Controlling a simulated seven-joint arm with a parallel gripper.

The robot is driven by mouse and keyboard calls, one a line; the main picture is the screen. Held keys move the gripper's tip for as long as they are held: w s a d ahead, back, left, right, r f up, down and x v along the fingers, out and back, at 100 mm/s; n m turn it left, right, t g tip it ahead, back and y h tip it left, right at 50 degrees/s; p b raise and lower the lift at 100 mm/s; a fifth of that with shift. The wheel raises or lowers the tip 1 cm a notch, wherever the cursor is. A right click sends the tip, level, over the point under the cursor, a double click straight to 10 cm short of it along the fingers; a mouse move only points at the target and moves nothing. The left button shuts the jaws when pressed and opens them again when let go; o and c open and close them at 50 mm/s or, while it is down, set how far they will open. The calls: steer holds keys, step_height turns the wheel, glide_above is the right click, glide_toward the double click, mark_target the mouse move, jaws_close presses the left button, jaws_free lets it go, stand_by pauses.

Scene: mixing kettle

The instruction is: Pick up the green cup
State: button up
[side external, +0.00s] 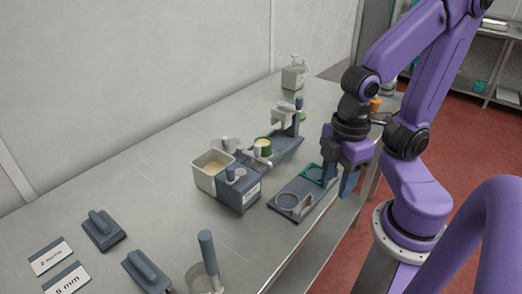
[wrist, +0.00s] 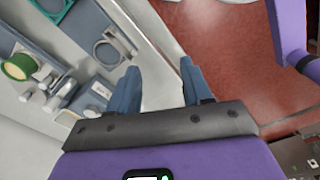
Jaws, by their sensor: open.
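The green cup (side external: 263,147) stands upright on a dark blue stand, with pale yellow content inside. It also shows at the left of the wrist view (wrist: 19,66). My gripper (side external: 338,178) is to the right of the cup in the side view, by the table's front edge, well apart from it. In the wrist view my gripper (wrist: 158,88) has its two blue fingers spread with nothing between them.
A dark plate with a ring (side external: 288,201) and a green square frame (side external: 312,174) lies beside my gripper. A square container (side external: 212,170) with yellowish content and a dark blue unit (side external: 240,190) stand left of the cup. Handled dark blocks (side external: 102,228) are at the left.

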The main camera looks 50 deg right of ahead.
stand_by(0.3)
steer(key=o, duration=0.7)
steer(key=shift+o, duration=0.2)
